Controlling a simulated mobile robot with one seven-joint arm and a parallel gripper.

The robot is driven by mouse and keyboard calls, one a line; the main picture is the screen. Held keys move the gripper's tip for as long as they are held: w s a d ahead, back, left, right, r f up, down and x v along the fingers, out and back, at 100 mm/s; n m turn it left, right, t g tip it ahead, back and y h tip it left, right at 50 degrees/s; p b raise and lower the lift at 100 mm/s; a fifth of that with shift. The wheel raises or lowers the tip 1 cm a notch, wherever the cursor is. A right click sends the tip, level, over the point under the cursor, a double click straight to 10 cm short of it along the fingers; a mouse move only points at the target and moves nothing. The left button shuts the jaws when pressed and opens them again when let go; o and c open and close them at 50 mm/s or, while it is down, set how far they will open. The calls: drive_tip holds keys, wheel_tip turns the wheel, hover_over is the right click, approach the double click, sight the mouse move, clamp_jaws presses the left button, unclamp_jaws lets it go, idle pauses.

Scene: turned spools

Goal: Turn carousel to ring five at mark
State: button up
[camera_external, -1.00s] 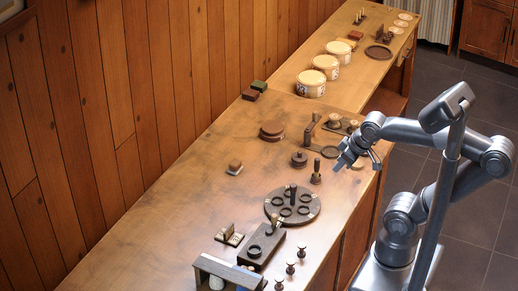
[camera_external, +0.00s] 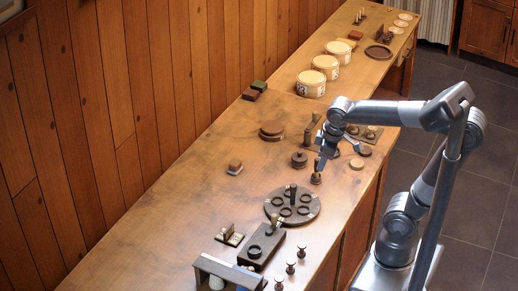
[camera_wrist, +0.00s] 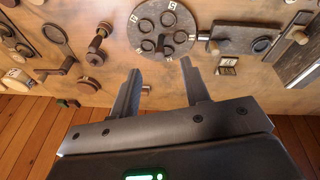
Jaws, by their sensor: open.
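The carousel (camera_external: 296,219) is a dark round disc on the bench, with several rings around it and a dark upright peg (camera_external: 293,190) near its back edge. In the wrist view the carousel (camera_wrist: 160,28) lies beyond my fingertips, with pale numbered tags near its rim; I cannot read them surely. My gripper (camera_external: 321,167) is above the bench, behind and slightly right of the carousel, close to a small dark upright piece (camera_external: 316,179). In the wrist view my gripper (camera_wrist: 161,72) has its two fingers apart and nothing between them.
A dark block with a handle (camera_external: 262,246) and several small spools (camera_external: 290,267) stand in front of the carousel. A round knobbed piece (camera_external: 299,159) and stacked discs (camera_external: 271,131) lie behind it. The bench left of the carousel is mostly clear.

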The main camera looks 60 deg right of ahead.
drive_tip(key=shift+o, duration=0.2)
drive_tip(key=w+f+n+g+h, duration=0.1)
drive_tip(key=w+n+g, duration=0.2)
drive_tip(key=w, duration=0.4)
drive_tip(key=shift+a+f, duration=0.3)
drive_tip(key=shift+a, duration=0.1)
drive_tip(key=n+g+h, duration=0.1)
drive_tip(key=n+g, duration=0.2)
approach(293, 185)
drive_tip(key=x, duration=0.8)
drive_tip(key=shift+s+f, duration=0.15)
drive_tip(key=shift+f, duration=0.25)
drive_tip(key=shift+c, duration=0.5)
clamp_jaws()
